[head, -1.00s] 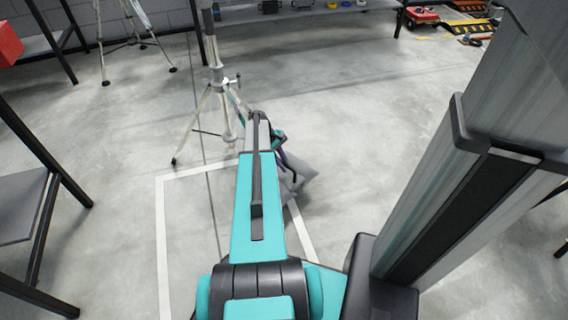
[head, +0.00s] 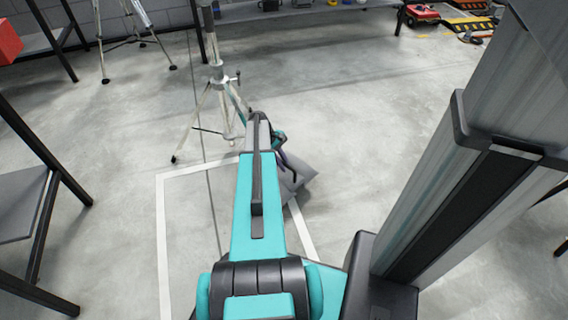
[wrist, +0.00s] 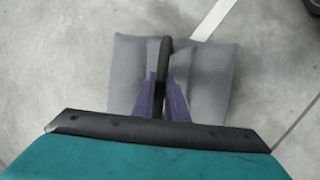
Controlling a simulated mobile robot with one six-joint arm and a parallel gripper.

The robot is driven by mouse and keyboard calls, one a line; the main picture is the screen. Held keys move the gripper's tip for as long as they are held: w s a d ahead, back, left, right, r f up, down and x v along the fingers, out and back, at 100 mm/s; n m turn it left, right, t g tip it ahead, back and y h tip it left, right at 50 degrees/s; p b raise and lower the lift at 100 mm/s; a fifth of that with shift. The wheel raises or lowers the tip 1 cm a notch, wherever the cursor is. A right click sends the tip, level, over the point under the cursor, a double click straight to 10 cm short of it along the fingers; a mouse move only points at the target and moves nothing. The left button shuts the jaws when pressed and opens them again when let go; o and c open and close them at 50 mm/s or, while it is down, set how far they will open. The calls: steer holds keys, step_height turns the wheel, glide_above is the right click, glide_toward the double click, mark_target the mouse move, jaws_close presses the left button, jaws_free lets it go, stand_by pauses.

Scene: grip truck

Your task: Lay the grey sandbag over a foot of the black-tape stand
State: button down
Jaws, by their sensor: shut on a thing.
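The grey sandbag (wrist: 212,80) hangs from its black handle (wrist: 165,52), with a lobe on each side, in the wrist view. My gripper (wrist: 162,88) is shut on that handle with its purple fingers. In the head view the sandbag (head: 300,174) shows just right of my forearm's end, partly hidden by the arm. It appears to be off the floor. The nearer silver stand (head: 217,75) is upright beyond my arm, with a dark band high on its column. Its left foot (head: 177,157) is clear to see; my arm hides part of its base. The bag appears apart from it.
Another tripod stand (head: 133,38) is at the back left. A dark-framed table (head: 22,205) is at the left, with a red box (head: 8,42) above. White tape (head: 163,235) marks the floor. Open floor lies to the right of the bag.

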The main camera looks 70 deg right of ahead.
steer(key=shift+f, duration=0.85)
stand_by(0.7)
steer(key=c, duration=1.7)
jaws_free()
steer(key=shift+f, duration=0.25)
steer(key=shift+p+v, duration=2.15)
steer(key=shift+v, duration=4.95)
